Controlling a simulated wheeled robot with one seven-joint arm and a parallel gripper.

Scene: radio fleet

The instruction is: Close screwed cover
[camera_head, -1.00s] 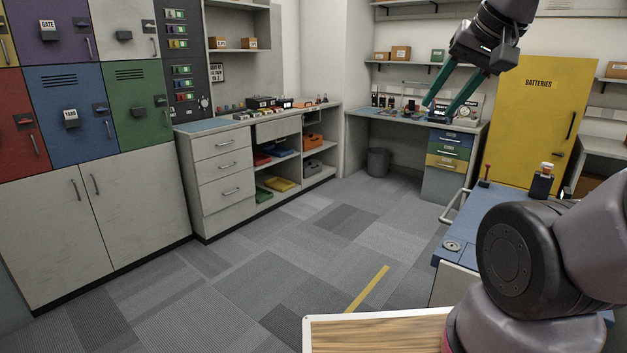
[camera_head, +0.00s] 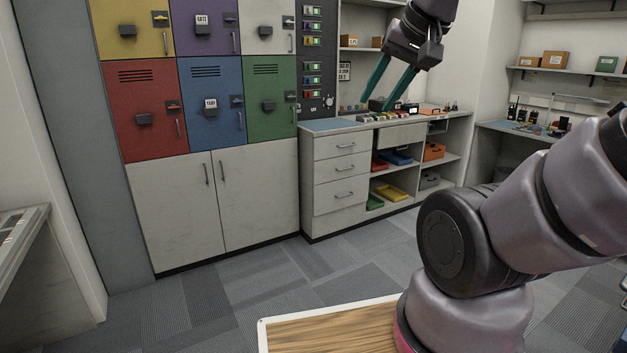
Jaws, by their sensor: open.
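My gripper (camera_head: 388,88) is in the upper middle of the head view. Its two teal fingers are spread apart and hold nothing. It hangs in the air, and in the picture it overlaps the counter with drawers (camera_head: 343,146) behind it. I cannot make out a screwed cover in this view.
Coloured lockers stand at the left, among them a red one (camera_head: 141,100), a blue one (camera_head: 207,82) and a green one (camera_head: 270,110). White cupboard doors (camera_head: 190,205) are below them. Grey carpet (camera_head: 240,290) lies free in front. A workbench (camera_head: 510,128) is at the right.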

